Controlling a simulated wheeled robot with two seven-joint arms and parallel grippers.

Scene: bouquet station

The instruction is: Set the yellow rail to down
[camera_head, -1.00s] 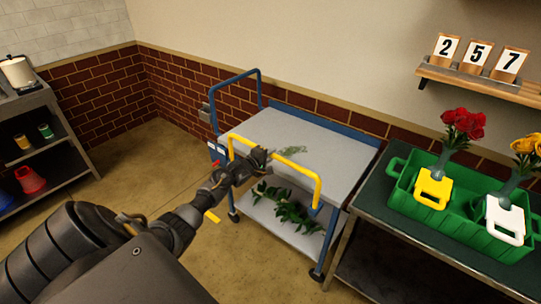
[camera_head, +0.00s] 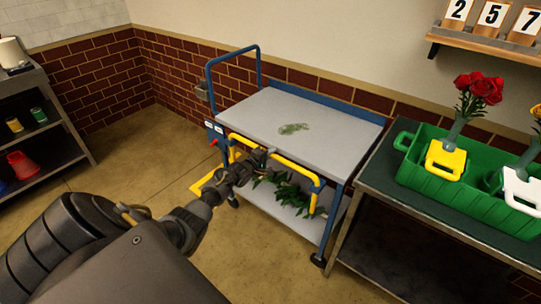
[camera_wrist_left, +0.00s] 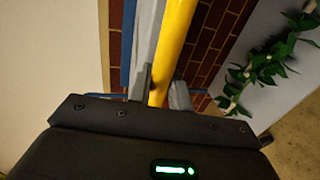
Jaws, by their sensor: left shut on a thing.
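The yellow rail (camera_head: 297,172) runs along the front of a grey cart with a blue frame. Its top bar now sits just below the front edge of the cart's top, tilted in the picture. My left gripper (camera_head: 258,157) is shut on the rail near the middle of its top bar. In the left wrist view the rail (camera_wrist_left: 176,45) passes between the fingers (camera_wrist_left: 162,88). The gripper hides part of the bar. My right gripper is not in view.
The cart's top (camera_head: 325,130) holds a small green sprig (camera_head: 293,128). Leafy greenery (camera_head: 290,196) lies on its lower shelf. A yellow bar (camera_head: 205,182) sticks out low at the left. A green crate (camera_head: 450,185) with flower vases stands on the right table.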

